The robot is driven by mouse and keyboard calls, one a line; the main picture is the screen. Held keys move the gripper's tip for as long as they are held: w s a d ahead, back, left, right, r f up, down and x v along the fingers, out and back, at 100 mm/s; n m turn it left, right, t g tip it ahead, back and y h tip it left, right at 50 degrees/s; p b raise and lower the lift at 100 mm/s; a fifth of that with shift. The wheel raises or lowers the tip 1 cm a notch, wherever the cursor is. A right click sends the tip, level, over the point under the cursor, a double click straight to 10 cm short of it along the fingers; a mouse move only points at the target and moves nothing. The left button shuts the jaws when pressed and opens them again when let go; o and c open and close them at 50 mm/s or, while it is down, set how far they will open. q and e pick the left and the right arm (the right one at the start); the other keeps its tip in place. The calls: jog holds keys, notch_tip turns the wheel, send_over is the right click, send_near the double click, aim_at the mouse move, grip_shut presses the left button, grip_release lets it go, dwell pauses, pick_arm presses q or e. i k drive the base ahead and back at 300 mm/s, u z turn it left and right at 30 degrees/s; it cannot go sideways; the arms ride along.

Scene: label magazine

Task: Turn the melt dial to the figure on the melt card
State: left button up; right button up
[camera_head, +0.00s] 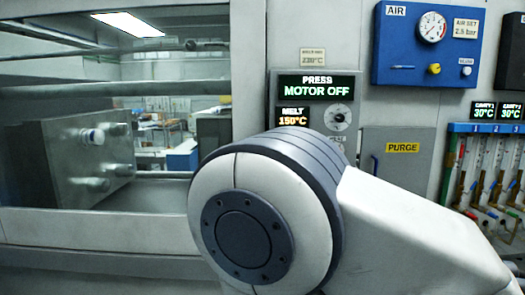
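The melt dial (337,119) is a small round grey knob on the grey press panel, right of the melt display (293,117), which reads 150°C. Its pointer setting is too small to read. The melt card (312,57) is a small cream plate on the wall above the panel; its figure looks like 230°C, but the print is blurred. My own arm, coming in from the right, fills the lower middle and covers the area below the dial. Neither gripper shows in the head view.
A PRESS display (317,86) reads MOTOR OFF. A grey PURGE box (399,160) stands right of the dial. A blue AIR panel (428,45) with a gauge is above right. Coloured valves on a blue rack (488,128) are at far right. A press window is at left.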

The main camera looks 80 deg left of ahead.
aim_at(339, 117)
jog(key=u, duration=1.95)
